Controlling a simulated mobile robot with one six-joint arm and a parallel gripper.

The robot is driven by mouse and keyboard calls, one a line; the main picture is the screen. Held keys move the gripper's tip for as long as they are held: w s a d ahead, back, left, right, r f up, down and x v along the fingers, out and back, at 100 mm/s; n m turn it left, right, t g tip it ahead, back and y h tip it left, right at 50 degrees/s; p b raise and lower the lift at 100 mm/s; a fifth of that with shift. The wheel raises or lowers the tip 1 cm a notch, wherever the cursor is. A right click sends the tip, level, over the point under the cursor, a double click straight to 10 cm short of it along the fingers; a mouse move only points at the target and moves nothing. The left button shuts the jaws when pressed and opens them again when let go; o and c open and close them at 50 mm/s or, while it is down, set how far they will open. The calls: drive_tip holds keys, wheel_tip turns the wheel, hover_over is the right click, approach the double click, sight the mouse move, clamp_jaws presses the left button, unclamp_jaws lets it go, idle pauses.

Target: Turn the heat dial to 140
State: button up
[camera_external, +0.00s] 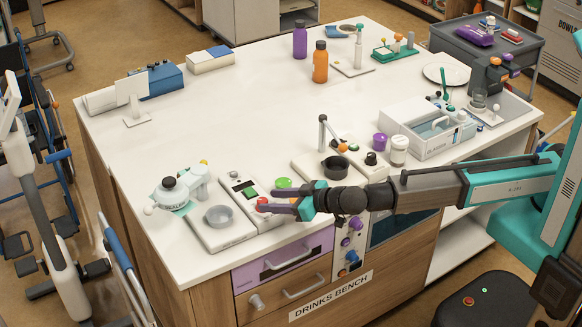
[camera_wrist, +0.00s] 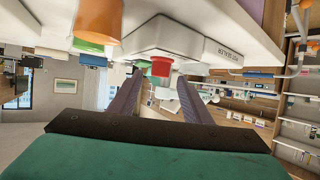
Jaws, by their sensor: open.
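No scale or number is readable, so I cannot tell which knob is the heat dial. Several purple and blue knobs (camera_external: 351,255) sit on the bench front beside the oven door. My gripper (camera_external: 270,201) is open above the bench's front edge, pointing left, near a small device with a red knob (camera_external: 262,201). In the wrist view my gripper's fingers (camera_wrist: 158,78) stand apart with nothing held. The red knob (camera_wrist: 161,66) shows beyond and between the fingertips, under a white housing; I cannot tell whether they touch it.
The purple drawer (camera_external: 283,258) is below. The bench's middle (camera_external: 235,125) is clear.

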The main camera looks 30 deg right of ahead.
sight(265, 201)
drive_tip(key=shift+p+x, duration=0.4)
drive_tip(key=shift+x, duration=1.85)
drive_tip(key=shift+f, duration=0.1)
drive_tip(key=c, duration=1)
